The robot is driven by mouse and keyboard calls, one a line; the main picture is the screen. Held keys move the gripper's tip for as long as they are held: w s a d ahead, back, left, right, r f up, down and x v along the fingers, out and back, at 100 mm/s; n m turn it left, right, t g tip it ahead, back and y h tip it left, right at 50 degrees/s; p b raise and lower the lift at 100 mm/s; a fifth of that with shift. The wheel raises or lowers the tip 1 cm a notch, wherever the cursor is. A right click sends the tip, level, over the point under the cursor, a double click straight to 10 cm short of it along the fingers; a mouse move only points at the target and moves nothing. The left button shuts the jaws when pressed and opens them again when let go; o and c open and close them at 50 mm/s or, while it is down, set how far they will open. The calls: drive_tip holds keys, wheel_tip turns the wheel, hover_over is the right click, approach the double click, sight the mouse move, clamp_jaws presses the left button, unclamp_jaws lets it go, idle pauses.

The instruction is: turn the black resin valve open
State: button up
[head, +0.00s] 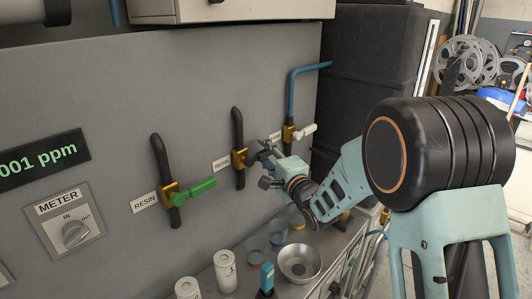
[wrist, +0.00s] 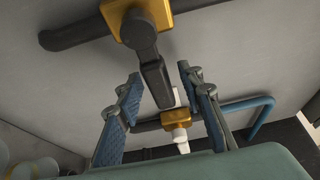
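The black resin valve has a brass body (head: 239,178) on a dark vertical pipe in the middle of the grey panel. In the wrist view its black lever (wrist: 157,82) extends from the brass body (wrist: 158,14) toward me. My gripper (head: 263,167) is at this valve; in the wrist view my gripper (wrist: 159,74) has its two blue-padded fingers spread. The lever's end lies between them, with a visible gap on both sides. In the head view my gripper partly hides the lever.
A green-handled valve (head: 193,189) is to the left, and a white-handled valve (head: 306,130) on a blue pipe (head: 292,92) is to the right. Below stand a metal bowl (head: 300,262), white canisters (head: 225,271) and cups. A meter panel (head: 74,232) is at left.

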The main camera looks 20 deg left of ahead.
drive_tip(key=shift+c, duration=0.5)
clamp_jaws()
